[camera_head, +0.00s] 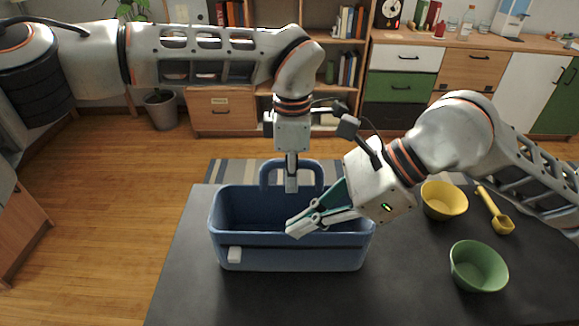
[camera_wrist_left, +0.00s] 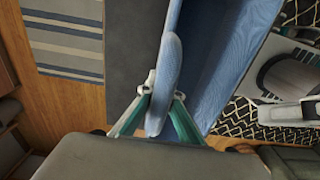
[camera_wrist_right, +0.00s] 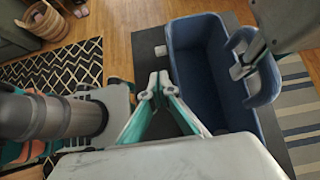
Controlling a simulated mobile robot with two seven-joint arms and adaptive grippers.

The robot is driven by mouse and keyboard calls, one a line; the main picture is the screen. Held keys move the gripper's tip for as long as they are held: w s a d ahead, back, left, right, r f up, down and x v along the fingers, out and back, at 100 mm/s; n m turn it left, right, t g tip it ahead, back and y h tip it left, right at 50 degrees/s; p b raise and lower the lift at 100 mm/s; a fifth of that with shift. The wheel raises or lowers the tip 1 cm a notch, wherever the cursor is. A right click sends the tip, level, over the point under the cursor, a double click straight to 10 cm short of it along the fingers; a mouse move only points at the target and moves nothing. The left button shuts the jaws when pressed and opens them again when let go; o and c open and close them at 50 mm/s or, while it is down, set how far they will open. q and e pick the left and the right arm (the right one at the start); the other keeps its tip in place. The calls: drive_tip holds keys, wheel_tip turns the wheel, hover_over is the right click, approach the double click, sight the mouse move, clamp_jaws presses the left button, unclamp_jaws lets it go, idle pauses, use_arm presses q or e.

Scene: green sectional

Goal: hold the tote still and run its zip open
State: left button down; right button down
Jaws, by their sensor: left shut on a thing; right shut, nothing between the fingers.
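The blue tote (camera_head: 290,256) stands upright on the dark table, its inside visible from above. A small white block, seemingly the zip pull (camera_head: 234,254), sits on the front wall at the left end; it also shows in the right wrist view (camera_wrist_right: 160,50). My left gripper (camera_head: 291,184) is shut on the tote's back handle (camera_head: 265,175); the handle runs between its fingers in the left wrist view (camera_wrist_left: 168,75). My right gripper (camera_head: 298,226) is shut and empty over the tote's front rim, right of the pull. Whether it touches the rim I cannot tell.
A yellow bowl (camera_head: 443,200), a yellow scoop (camera_head: 495,212) and a green bowl (camera_head: 479,267) are on the table (camera_head: 400,290) at right. The table is clear left of and in front of the tote. My right arm passes above the bowls' side.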

use_arm(q)
drive_tip(key=c, duration=2.2)
unclamp_jaws()
drive_tip(key=shift+o, duration=0.2)
